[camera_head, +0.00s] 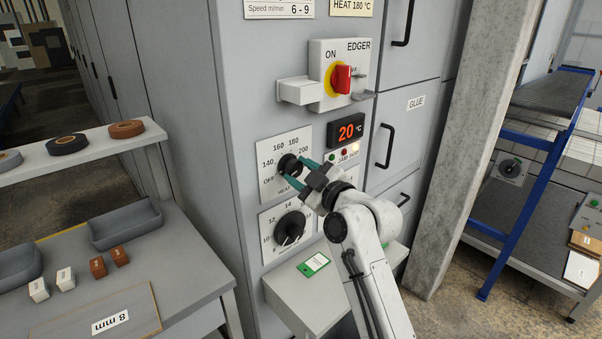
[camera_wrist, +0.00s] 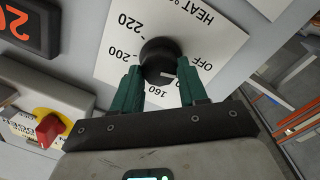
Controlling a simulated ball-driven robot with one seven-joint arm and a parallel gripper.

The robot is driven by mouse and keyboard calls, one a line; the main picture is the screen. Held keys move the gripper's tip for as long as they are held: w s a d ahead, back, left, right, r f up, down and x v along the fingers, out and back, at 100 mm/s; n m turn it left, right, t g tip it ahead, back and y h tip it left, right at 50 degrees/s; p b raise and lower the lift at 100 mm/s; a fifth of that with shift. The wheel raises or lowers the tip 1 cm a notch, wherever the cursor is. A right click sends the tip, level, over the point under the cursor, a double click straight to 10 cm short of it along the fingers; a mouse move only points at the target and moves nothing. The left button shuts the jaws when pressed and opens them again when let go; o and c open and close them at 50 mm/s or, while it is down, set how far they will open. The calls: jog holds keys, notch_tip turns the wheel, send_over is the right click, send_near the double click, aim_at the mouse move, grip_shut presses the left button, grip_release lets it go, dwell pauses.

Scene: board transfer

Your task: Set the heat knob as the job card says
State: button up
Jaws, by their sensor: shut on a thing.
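The black heat knob (camera_head: 289,164) sits on a white dial plate (camera_head: 267,150) marked OFF, 140, 160, 180 and 200. It also shows in the wrist view (camera_wrist: 158,54), where 220 is readable too. My gripper (camera_head: 296,172) has its two green fingers on either side of the knob, shut on it; they show in the wrist view (camera_wrist: 159,72). A pale mark on the knob lies near the 160 side, but its exact setting is unclear. A card (camera_head: 352,7) at the top reads HEAT 180 °C. The display (camera_head: 347,130) reads 20 °C.
A red ON switch (camera_head: 341,79) on a yellow base sits above. A second dial knob (camera_head: 290,228) is just below. A concrete pillar (camera_head: 470,130) stands to the right.

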jog(key=m+p, duration=0.1)
jog(key=m, duration=0.3)
jog(key=shift+r, duration=0.1)
jog(key=m+g+p, duration=0.1)
jog(key=m, duration=0.2)
jog(key=shift+m, duration=0.4)
jog(key=m+p, duration=0.1)
jog(key=m, duration=0.2)
jog(key=shift+w+d+r, duration=0.1)
jog(key=shift+d, duration=0.05)
jog(key=m+p, duration=0.1)
jog(key=m, duration=0.2)
jog(key=shift+m+y+p, duration=0.3)
jog(key=shift+p, duration=0.1)
jog(key=m+g+p, duration=0.1)
jog(key=m+p, duration=0.1)
jog(key=m, duration=0.3)
jog(key=shift+d+y, duration=0.1)
jog(key=shift+y, duration=0.2)
jog(key=shift+w+d+f+m+y+p, duration=0.15)
jog(key=shift+m+p, duration=0.45)
jog(key=shift+m, duration=0.55)
jog(key=shift+s+a+f+m+y+p, duration=0.15)
jog(key=shift+m+p, duration=0.45)
jog(key=shift+m, duration=0.55)
jog(key=shift+w+d, duration=0.1)
jog(key=o, duration=1.1)
jog(key=shift+r, duration=0.1)
jog(key=shift+c, duration=0.2)
